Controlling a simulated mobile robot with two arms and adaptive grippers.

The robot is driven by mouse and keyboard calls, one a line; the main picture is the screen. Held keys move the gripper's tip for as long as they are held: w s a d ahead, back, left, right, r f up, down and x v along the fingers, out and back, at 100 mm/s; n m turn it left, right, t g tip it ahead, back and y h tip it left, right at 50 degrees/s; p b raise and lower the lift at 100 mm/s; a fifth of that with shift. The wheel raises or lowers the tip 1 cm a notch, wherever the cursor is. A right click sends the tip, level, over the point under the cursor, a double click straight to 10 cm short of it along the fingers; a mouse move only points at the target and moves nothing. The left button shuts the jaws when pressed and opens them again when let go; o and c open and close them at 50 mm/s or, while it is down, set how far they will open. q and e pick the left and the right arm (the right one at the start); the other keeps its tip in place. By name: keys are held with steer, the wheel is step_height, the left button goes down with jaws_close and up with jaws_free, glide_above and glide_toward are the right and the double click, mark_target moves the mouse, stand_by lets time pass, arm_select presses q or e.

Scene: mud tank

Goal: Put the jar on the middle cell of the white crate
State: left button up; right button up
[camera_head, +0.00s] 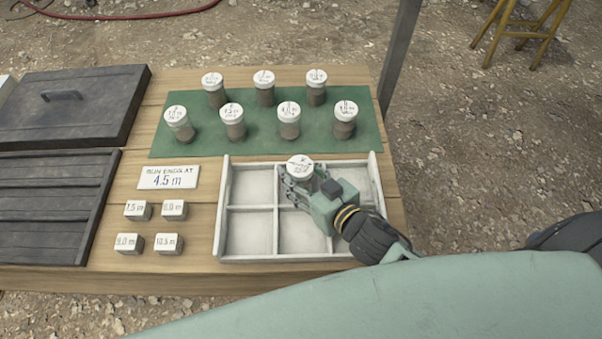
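A jar (300,167) with a white, handwritten lid is between the fingers of my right gripper (303,185), which looks shut on it. The jar is upright, at the back of the middle column of the white crate (224,215). The gripper hides its lower part, so I cannot tell whether it touches the crate floor. The crate's left cells are empty; my gripper and arm cover much of its middle and right. My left gripper is not in view.
Several similar jars (232,122) stand on a green mat (260,147) behind the crate. Left of the crate are a "4.5 m" sign (168,177) and several small labelled blocks (169,243). A dark lid (70,105) and slatted dark tray (50,205) lie far left.

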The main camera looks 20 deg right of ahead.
steer(key=shift+o, duration=1.3)
steer(key=b+v, duration=0.1)
steer(key=v, duration=1.1)
steer(key=shift+s, duration=0.1)
